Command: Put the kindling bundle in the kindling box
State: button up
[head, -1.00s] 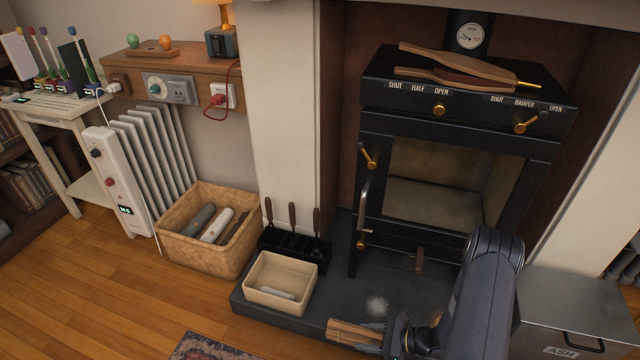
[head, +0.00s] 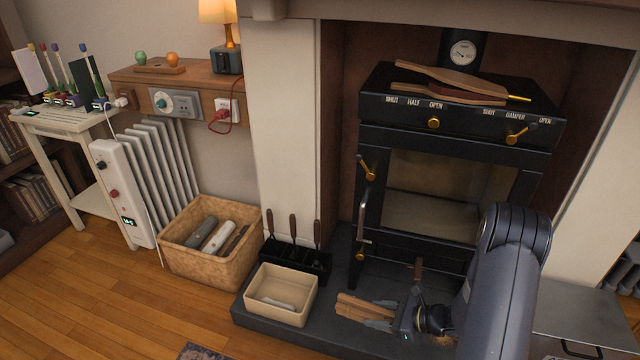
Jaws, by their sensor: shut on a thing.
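The kindling bundle, a bunch of pale brown sticks (head: 361,307), is in my gripper (head: 384,314), which is shut on its right end. The sticks point left, toward a cream open box (head: 306,300) on the dark hearth. A gap shows between the stick ends and that box. The cream box holds a small whitish piece (head: 280,304). A larger tan box (head: 203,270) on the floor holds several grey, white and brown pieces. No readable label tells which of the two is the kindling box.
A black rack (head: 297,258) with several upright dark handles stands just behind the cream box. The black stove (head: 455,150) rises behind my gripper, with a handle sticking out at its left. A grey metal bin (head: 585,315) stands at right. Hearth (head: 335,335) is bare in front.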

notch_tip(320, 180, up, 48)
jog(key=w+m+t+h+p, duration=0.2)
jog(key=m+t+h+p, duration=0.3)
jog(key=p, duration=3.2)
jog(key=shift+w+a+r+m+t, duration=0.15)
jog(key=shift+w+r+m+t, duration=0.15)
jog(key=shift+m+t, duration=0.55)
jog(key=shift+m+g, duration=0.25)
